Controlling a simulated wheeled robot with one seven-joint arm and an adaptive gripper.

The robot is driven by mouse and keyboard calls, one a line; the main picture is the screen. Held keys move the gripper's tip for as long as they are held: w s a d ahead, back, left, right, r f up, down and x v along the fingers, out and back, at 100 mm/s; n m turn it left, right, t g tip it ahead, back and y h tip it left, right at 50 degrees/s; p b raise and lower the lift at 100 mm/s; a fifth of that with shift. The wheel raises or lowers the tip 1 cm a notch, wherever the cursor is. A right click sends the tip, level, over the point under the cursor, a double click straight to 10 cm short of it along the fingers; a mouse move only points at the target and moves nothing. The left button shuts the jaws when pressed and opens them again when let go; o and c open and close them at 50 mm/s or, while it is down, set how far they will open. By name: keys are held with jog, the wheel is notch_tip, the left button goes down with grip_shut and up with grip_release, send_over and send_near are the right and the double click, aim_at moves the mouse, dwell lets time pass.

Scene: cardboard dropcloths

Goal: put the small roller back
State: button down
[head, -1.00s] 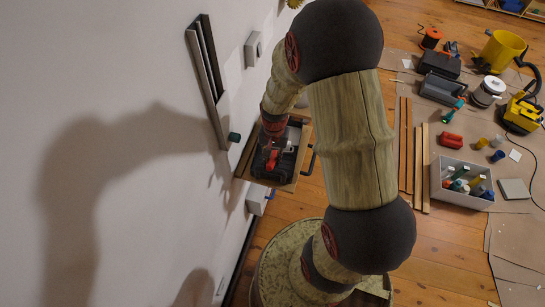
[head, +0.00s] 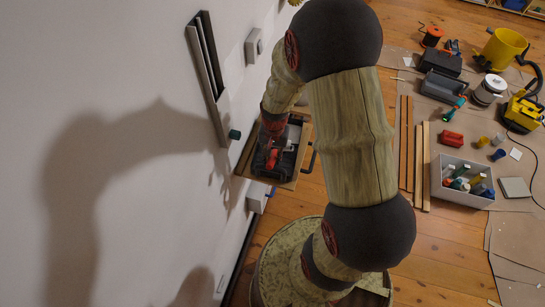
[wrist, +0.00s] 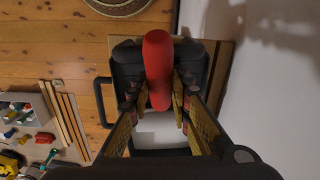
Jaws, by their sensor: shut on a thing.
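My gripper (wrist: 160,90) reaches down over a wooden board by the wall. Its yellow-padded fingers are shut around the red handle (wrist: 157,58), which I take for the small roller. The red handle also shows in the head view (head: 272,159), low over a black, tray-like holder. In the wrist view a pale patch shows between the fingers below the handle; I cannot tell whether it is the roller's sleeve. Whether the roller rests on the black holder or hangs just above it is unclear.
The wooden board (head: 284,183) juts from the white wall, with a handle at its right side. A grey wall rail (head: 206,80) stands close by. On the floor are long strips (head: 418,160), a white bin (head: 438,182) of bottles and a yellow bucket (head: 500,50).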

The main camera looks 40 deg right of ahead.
jog(key=shift+f, duration=0.45)
dwell(0.4)
dwell(0.3)
jog(key=c, duration=1.6)
grip_release()
jog(key=shift+o, duration=2.7)
notch_tip(320, 180, up, 9)
jog(key=p, duration=0.6)
jog(key=shift+d, duration=0.1)
